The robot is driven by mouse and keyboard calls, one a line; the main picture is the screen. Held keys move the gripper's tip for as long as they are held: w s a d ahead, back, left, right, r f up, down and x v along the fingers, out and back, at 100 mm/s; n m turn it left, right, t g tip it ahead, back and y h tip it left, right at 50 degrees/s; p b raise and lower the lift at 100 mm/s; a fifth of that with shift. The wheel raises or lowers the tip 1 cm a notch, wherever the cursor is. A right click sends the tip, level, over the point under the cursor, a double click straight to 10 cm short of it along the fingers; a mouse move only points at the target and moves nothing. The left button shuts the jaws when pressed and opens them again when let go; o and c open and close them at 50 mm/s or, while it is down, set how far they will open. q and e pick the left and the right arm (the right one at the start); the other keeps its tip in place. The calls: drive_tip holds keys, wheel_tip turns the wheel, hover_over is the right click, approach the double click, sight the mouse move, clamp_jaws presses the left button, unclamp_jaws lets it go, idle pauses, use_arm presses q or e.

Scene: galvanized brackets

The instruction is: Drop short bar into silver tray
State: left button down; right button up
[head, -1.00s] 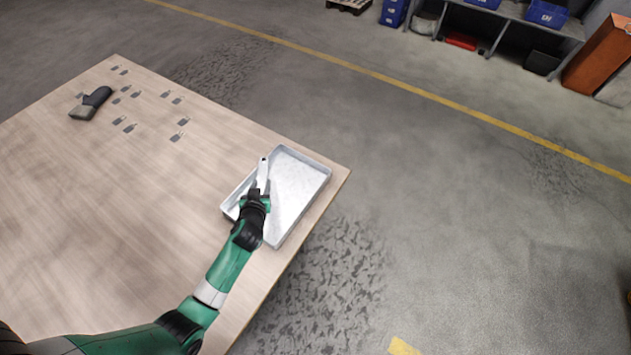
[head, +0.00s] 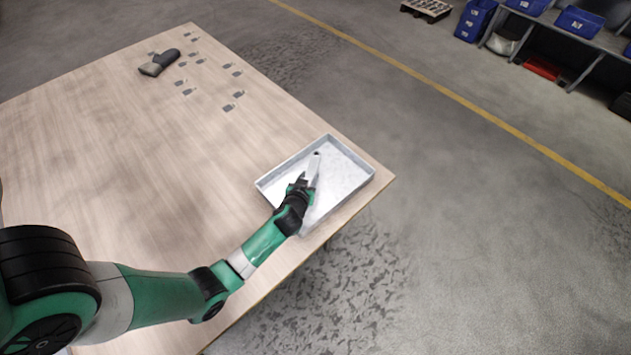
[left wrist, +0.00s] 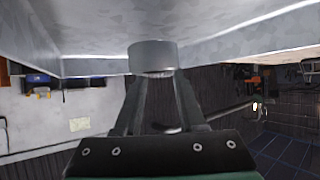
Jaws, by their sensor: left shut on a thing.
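The silver tray (head: 346,178) lies on the table near its right corner. My left gripper (head: 309,187) is over the tray, shut on the short bar (head: 315,167). The bar is a light metal piece with a dark hole near its far end, and it points away from the gripper across the tray. In the left wrist view the bar's near end (left wrist: 151,57) sits between the fingertips, close to the tray's grey surface (left wrist: 200,22). I cannot tell whether the bar touches the tray floor. My right gripper is out of view.
A dark grey handheld tool (head: 160,62) lies at the table's far end, beside several small grey tags or brackets (head: 233,70). The table middle (head: 180,150) is clear. A shelf with blue bins (head: 579,21) stands far off across the floor.

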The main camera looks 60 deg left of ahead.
use_arm(q)
drive_tip(key=shift+r, duration=0.1)
drive_tip(key=shift+c, duration=2.1)
unclamp_jaws()
drive_tip(key=p+v, duration=0.3)
drive_tip(key=v, duration=0.8)
drive_tip(key=shift+s+d, duration=0.2)
drive_tip(key=shift+s, duration=0.05)
drive_tip(key=shift+r, duration=0.15)
